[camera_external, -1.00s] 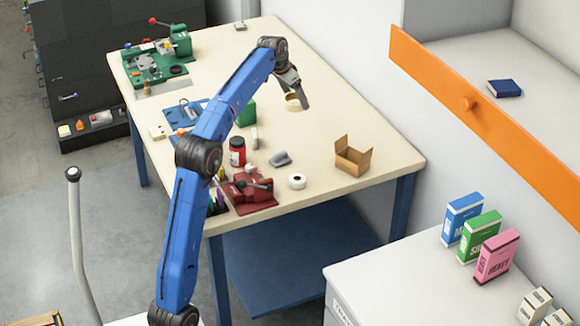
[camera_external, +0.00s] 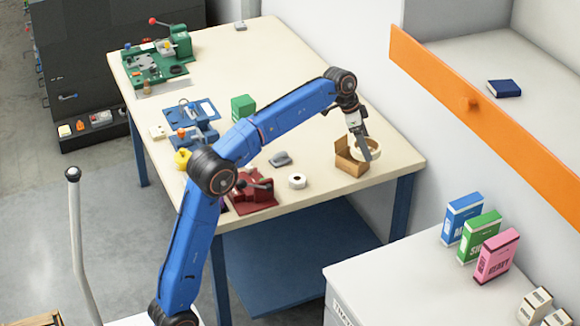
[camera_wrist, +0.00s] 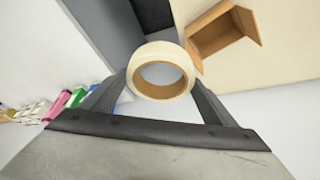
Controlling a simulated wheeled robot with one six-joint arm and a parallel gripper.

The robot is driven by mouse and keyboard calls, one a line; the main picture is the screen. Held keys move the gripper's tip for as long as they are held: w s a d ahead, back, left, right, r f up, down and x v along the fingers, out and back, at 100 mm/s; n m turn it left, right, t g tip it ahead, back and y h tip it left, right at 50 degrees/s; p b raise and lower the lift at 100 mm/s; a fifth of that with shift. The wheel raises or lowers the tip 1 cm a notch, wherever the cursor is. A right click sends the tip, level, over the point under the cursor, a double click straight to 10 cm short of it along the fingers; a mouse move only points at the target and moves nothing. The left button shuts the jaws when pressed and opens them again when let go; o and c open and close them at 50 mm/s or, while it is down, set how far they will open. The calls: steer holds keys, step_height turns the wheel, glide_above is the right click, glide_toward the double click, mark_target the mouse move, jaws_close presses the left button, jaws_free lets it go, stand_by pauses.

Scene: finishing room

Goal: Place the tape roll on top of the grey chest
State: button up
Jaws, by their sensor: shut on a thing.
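The tape roll (camera_wrist: 150,53) is a cream ring with a tan core, held between the two fingers of my gripper (camera_wrist: 163,78) in the wrist view. In the external view my gripper (camera_external: 368,150) is shut on the tape roll (camera_external: 376,149), which overlaps the open cardboard box in the picture. The wrist view shows the roll and box apart. The grey chest (camera_external: 385,283), pale with a label on its side, stands at the lower right, away from my gripper. Several boxes stand on its right part; its left top is bare.
Blue, green and pink boxes (camera_external: 496,255) stand on the chest. An orange-edged shelf (camera_external: 470,104) runs along the right.

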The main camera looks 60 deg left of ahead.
steer(key=s+d+m+g+h, duration=0.1)
steer(key=s+d+m, duration=0.3)
steer(key=d, duration=1)
steer(key=s+d+m+g+h, duration=0.15)
steer(key=s+d, duration=0.45)
steer(key=d, duration=0.9)
steer(key=s+d+m, duration=0.4)
steer(key=s+d, duration=0.1)
steer(key=d, duration=0.9)
step_height(320, 180, down, 15)
steer(key=shift+w+a+r, duration=0.1)
steer(key=shift+w+a, duration=0.05)
steer(key=shift+f, duration=2.1)
steer(key=shift+f, duration=0.15)
steer(key=o, duration=1.1)
steer(key=shift+c, duration=0.2)
